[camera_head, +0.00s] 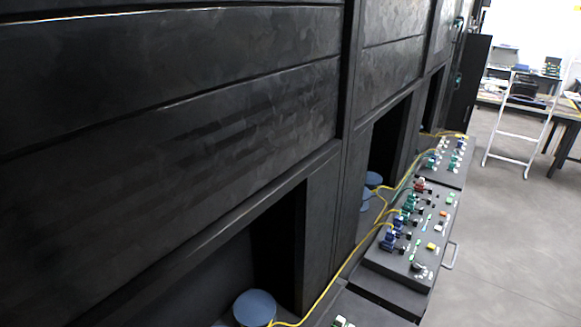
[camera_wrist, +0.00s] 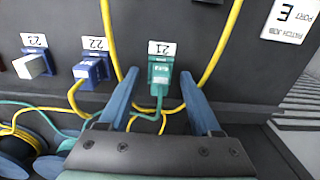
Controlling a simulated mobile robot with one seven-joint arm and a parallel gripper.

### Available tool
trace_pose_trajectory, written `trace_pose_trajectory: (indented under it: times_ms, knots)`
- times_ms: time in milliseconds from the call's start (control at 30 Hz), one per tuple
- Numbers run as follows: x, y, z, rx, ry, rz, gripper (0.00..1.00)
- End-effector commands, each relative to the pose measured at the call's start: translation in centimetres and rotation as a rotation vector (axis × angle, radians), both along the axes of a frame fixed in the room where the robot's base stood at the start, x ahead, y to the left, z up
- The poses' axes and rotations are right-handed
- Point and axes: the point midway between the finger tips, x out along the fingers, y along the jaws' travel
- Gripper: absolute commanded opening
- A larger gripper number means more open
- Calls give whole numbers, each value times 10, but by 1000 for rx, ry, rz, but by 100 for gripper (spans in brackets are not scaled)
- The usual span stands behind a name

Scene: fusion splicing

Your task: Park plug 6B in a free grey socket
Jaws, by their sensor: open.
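In the wrist view my gripper (camera_wrist: 160,76) is open, its two blue fingers either side of a green plug (camera_wrist: 159,77). The plug sits in a position under a white tag that seems to read 21, with a green cable leaving it. The plug's own lettering is too small to read, so I cannot tell whether it is 6B. Beside it a blue plug (camera_wrist: 90,71) sits under tag 22. A white-ended blue piece (camera_wrist: 34,64) is under tag 23. No socket can be made out clearly as grey and free. My gripper does not show in the head view.
In the head view a black panel (camera_head: 412,215) carries several coloured plugs, with another plug panel (camera_head: 443,160) behind it. Yellow cables (camera_wrist: 226,45) run close to the right finger. Blue spools (camera_wrist: 15,150) lie at lower left. Open floor (camera_head: 510,240) lies at right.

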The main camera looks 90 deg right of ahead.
Motion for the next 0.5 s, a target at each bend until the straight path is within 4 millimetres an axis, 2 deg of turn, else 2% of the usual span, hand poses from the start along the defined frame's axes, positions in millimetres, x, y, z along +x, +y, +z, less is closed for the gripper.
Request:
trace_pose_trajectory:
  times_ms: [433, 500]
  knots:
    - [0, 0, 0, -1, -1, 0, 65]
    - [0, 0, 0, -1, -1, 0, 54]
